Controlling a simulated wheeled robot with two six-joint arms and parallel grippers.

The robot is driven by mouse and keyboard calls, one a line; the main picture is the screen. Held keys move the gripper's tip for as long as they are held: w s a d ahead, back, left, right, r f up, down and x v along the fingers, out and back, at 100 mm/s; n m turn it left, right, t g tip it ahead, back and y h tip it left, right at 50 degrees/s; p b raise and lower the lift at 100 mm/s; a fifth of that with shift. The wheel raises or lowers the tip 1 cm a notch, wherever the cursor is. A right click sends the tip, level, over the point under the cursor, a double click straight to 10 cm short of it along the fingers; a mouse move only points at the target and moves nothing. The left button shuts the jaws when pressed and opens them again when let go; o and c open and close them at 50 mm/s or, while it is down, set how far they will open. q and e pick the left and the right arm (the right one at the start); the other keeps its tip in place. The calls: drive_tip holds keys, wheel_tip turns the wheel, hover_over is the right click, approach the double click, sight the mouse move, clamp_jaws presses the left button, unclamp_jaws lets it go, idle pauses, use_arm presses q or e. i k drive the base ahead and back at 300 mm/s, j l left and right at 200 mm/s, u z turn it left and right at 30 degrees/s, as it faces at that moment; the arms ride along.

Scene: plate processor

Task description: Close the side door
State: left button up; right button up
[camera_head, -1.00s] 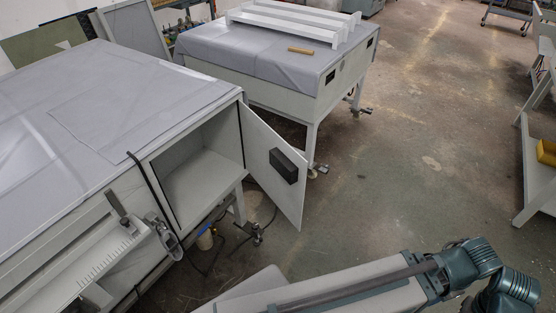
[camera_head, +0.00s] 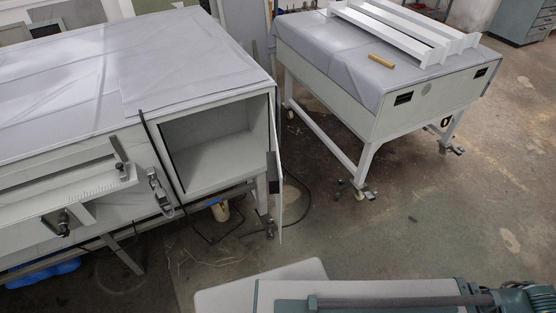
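The side door (camera_head: 279,190) stands open at the right end of the large machine (camera_head: 221,91). I see it nearly edge-on, swung out from the right side of the open compartment (camera_head: 205,148). A dark block, the handle or latch (camera_head: 273,173), shows at the door's edge. The compartment looks empty inside. One of my arms lies across the bottom right, below and apart from the door. Neither of my grippers is in view.
A second table (camera_head: 430,110) with a grey cover stands behind on the right, carrying white beams (camera_head: 400,28) and a small wooden block (camera_head: 382,61). Cables (camera_head: 300,190) lie on the floor near the door. The floor at right (camera_head: 450,215) is clear.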

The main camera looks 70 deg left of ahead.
sight(273, 169)
drive_tip(key=i+j+u, duration=0.2)
drive_tip(key=i+u, duration=0.7)
drive_tip(key=i+l+u, duration=0.15)
drive_tip(key=i+u, duration=0.45)
drive_tip(key=u, duration=0.25)
drive_tip(key=i+u, duration=0.1)
drive_tip(key=u, duration=1.95)
drive_tip(key=k+j+u, duration=0.1)
drive_tip(key=k+j, duration=0.25)
